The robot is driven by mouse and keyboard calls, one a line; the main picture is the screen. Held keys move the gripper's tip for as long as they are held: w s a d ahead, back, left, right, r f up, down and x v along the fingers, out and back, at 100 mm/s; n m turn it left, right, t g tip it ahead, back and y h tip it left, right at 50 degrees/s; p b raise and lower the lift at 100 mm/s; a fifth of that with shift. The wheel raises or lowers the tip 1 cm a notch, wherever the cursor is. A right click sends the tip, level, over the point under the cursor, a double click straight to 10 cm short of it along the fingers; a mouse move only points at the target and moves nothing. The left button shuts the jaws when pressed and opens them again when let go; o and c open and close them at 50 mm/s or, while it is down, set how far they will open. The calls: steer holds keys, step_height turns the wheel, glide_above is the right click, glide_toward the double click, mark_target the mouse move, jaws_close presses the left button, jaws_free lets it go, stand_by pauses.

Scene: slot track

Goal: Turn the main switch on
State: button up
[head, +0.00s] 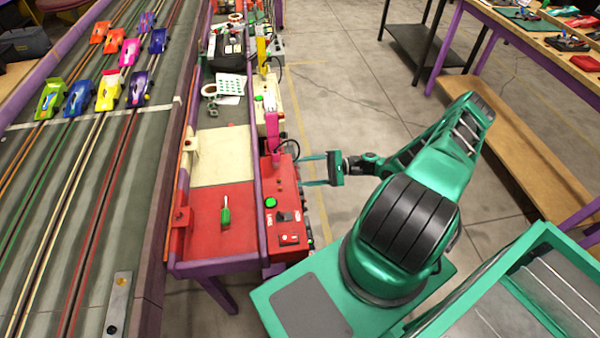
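A red control box (283,205) stands along the right edge of the side bench beside the slot track. On its top are a round green button (270,202), a black switch (283,216) and, at the near end, a red switch (289,239) on a small plate. I cannot read labels, so which one is the main switch, and its position, cannot be told. My gripper (303,171) is open and empty. Its two fingers point left, towards the right side of the box, beyond the switches. Whether the fingertips touch the box cannot be told.
A green-handled screwdriver (226,212) lies in the red section of the bench. A pink upright part (272,128) and a cream box (265,95) stand beyond the red box. Several slot cars (108,90) sit on the track. Open floor (345,100) lies right of the bench.

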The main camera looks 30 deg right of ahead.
steer(key=v, duration=1)
steer(key=shift+d, duration=0.25)
steer(key=shift+s+f, duration=0.1)
